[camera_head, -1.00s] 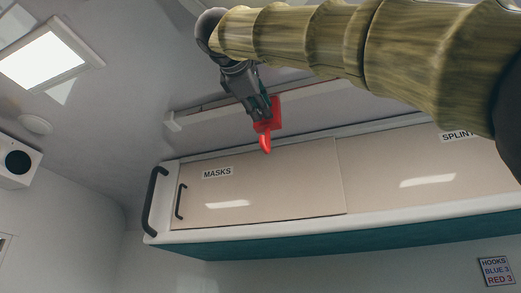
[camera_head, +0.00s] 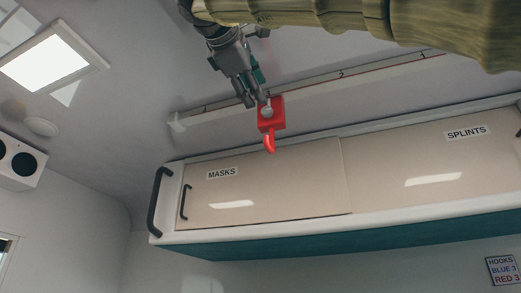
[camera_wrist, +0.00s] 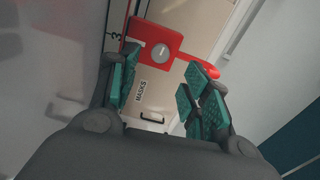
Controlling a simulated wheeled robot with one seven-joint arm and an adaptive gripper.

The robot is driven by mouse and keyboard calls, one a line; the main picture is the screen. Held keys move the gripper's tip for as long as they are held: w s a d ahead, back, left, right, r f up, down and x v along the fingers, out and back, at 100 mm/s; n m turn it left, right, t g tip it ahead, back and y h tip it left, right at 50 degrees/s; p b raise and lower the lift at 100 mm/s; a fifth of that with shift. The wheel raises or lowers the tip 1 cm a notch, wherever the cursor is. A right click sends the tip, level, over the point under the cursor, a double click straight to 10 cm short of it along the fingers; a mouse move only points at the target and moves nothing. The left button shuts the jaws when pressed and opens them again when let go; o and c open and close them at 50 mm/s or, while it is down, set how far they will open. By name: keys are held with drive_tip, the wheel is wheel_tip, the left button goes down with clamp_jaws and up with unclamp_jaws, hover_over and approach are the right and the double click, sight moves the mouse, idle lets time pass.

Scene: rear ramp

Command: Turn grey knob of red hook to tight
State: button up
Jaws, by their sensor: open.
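The red hook (camera_head: 278,122) hangs on the white rail below the ceiling, its curved tip pointing down in the head view. Its round grey knob (camera_head: 267,112) faces me. In the wrist view the red hook (camera_wrist: 143,33) lies ahead of the fingers, and the grey knob (camera_wrist: 160,52) shows a pale mark on its face. My gripper (camera_head: 252,97) is open and empty, just above and left of the knob in the head view. In the wrist view the green finger pads of my gripper (camera_wrist: 162,76) stand apart on either side below the knob. I see no contact with it.
The rail (camera_head: 305,92) carries printed numbers; a 3 (camera_wrist: 115,36) shows beside the hook. Below it is a cabinet (camera_head: 270,185) with MASKS and SPLINTS doors and a black handle (camera_head: 160,202). A sign (camera_head: 504,270) reads HOOKS, BLUE 3, RED 3.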

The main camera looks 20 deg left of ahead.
drive_tip(key=shift+s+a, duration=0.1)
drive_tip(key=shift+s, duration=2.3)
